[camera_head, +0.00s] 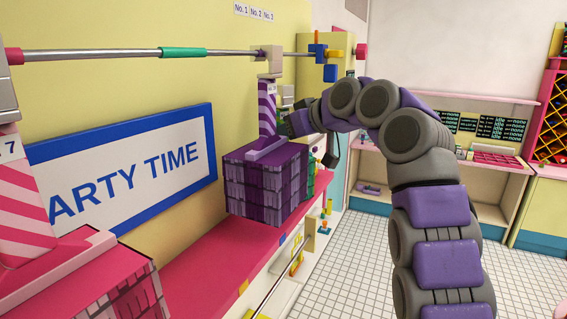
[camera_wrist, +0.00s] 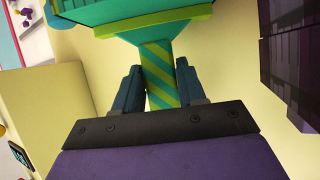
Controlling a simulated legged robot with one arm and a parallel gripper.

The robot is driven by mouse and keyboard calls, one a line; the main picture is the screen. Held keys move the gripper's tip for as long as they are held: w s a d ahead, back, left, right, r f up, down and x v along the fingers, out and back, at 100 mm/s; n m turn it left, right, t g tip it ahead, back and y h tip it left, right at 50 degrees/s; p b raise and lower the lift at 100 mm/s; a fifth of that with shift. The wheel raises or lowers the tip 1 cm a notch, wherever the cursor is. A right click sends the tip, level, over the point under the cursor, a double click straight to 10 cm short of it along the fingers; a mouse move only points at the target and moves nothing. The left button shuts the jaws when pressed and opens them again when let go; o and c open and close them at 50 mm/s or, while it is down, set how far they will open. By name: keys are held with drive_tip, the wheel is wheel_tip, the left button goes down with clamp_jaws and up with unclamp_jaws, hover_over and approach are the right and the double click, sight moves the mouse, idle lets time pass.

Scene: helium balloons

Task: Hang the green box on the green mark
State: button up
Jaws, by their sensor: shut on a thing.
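The green mark (camera_head: 183,52) is a green sleeve on the horizontal metal rod at upper left in the head view. In the wrist view my gripper (camera_wrist: 158,75) is shut on the green-and-yellow striped stem of the green box (camera_wrist: 145,20). The box's wide green part fills the top of that view and is cut off. In the head view my gripper (camera_head: 298,122) is beside the purple box's striped stem, right of the mark and lower than it. Most of the green box (camera_head: 310,188) is hidden behind the purple box there.
The purple box (camera_head: 265,190) hangs near the rod's right end; its dark side shows in the wrist view (camera_wrist: 288,65). A pink box (camera_head: 95,285) is at lower left. A pink counter (camera_head: 205,265) runs below. The wall behind bears a "PARTY TIME" sign (camera_head: 125,168).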

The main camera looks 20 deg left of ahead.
drive_tip(key=shift+s+d+r+p, duration=0.1)
drive_tip(key=shift+d+r+p, duration=0.4)
drive_tip(key=shift+r, duration=0.25)
drive_tip(key=shift+s+d, duration=0.1)
drive_tip(key=shift+d, duration=0.05)
drive_tip(key=shift+s+d+r+b, duration=0.2)
drive_tip(key=shift+d+r+b, duration=0.1)
drive_tip(key=shift+d, duration=0.3)
